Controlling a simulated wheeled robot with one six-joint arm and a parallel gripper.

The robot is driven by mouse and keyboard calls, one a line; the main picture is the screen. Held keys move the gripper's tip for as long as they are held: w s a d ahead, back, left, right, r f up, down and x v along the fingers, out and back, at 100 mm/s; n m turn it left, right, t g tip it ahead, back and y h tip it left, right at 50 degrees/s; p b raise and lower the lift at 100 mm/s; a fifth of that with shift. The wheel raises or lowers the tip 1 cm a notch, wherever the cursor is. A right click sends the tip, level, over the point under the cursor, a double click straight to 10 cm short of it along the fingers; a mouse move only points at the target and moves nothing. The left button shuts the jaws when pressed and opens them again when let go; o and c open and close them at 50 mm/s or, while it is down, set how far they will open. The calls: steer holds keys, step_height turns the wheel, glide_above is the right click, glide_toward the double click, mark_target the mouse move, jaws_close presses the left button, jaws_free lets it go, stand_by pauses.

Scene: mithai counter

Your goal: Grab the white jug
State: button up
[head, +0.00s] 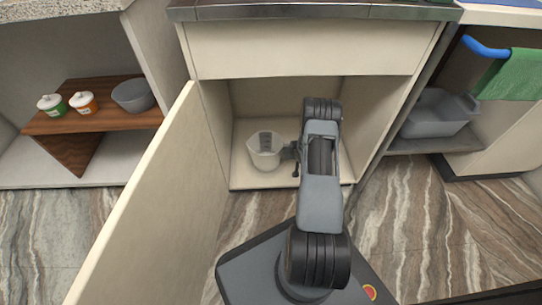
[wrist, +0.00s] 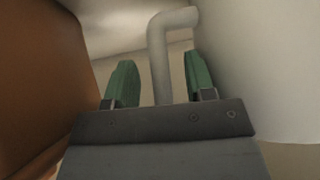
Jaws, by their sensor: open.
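The white jug (head: 262,158) stands upright on the floor of the open cabinet, left of my arm. My gripper (head: 291,152) is at the jug's right side, low inside the cabinet. In the wrist view my gripper (wrist: 161,84) is open, with a green fingertip on each side of the jug's pale handle (wrist: 158,55). The fingertips look apart from the handle. The jug's pale body (wrist: 265,65) fills the right of the wrist view. My arm hides part of the cabinet's right side in the head view.
The cabinet door (head: 150,205) stands open on the left. A drawer front (head: 310,50) is above the opening. A wooden shelf (head: 100,118) at left holds two lidded jars and a grey bowl (head: 133,96). A grey tub (head: 437,113) sits at right.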

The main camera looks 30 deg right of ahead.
steer(key=shift+c, duration=0.3)
jaws_close()
steer(key=shift+r, duration=0.15)
